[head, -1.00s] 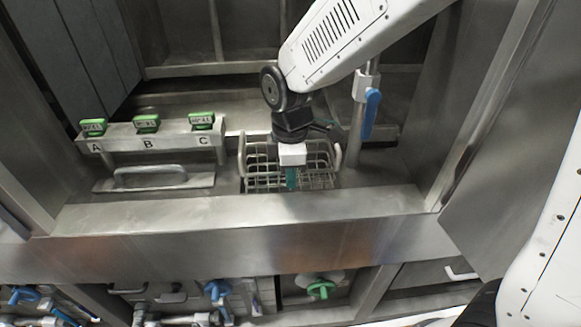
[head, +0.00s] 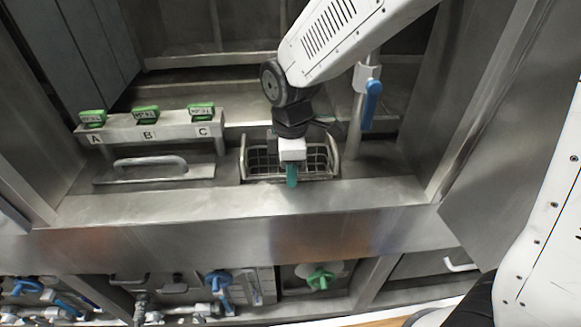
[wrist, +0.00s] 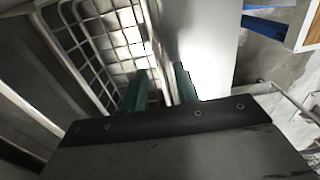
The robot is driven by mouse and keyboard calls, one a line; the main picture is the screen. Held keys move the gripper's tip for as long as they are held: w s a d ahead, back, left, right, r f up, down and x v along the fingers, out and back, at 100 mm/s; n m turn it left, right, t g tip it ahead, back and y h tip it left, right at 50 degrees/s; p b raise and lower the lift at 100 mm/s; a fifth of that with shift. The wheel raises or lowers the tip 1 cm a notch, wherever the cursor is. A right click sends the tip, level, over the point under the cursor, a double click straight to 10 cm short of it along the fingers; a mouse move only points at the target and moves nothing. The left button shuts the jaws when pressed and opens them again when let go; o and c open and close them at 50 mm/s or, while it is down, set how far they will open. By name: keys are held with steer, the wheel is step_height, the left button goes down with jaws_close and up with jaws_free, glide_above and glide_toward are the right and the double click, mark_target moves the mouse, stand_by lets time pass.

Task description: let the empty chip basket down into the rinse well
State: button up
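The chip basket (head: 262,180) is an empty wire basket with a rounded bar at each end. In the head view it sits level inside the opening of the rinse well, its upper rim showing and its lower part hidden by the well's front ledge (head: 160,206). My gripper (head: 291,176) points down at the basket's near side, its teal finger in front of the wires. In the wrist view the basket's grid (wrist: 95,35) lies to the left, and its rim runs between the two teal fingers (wrist: 160,88), which appear closed on it.
Left of the well stands a rail with three green-tagged positions A, B and C (head: 148,130), above a plate with a bar handle (head: 150,163). A post with a blue lever (head: 371,104) rises close to the right of my gripper. Blue and green valves (head: 320,280) sit below the ledge.

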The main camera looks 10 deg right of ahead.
step_height(320, 180, up, 8)
steer(key=shift+f, duration=0.1)
steer(key=shift+m, duration=0.4)
steer(key=s+d+r+m, duration=0.3)
steer(key=s+d+m, duration=0.5)
steer(key=s+d, duration=0.1)
steer(key=s+d+r+m+t, duration=0.1)
steer(key=s+d+r+m, duration=0.2)
steer(key=s+d+m, duration=0.5)
steer(key=s+d, duration=0.2)
steer(key=d, duration=0.1)
steer(key=shift+s+d+r+m, duration=0.25)
steer(key=shift+d+r+m, duration=0.1)
steer(key=shift+d+m, duration=0.05)
steer(key=shift+s, duration=0.15)
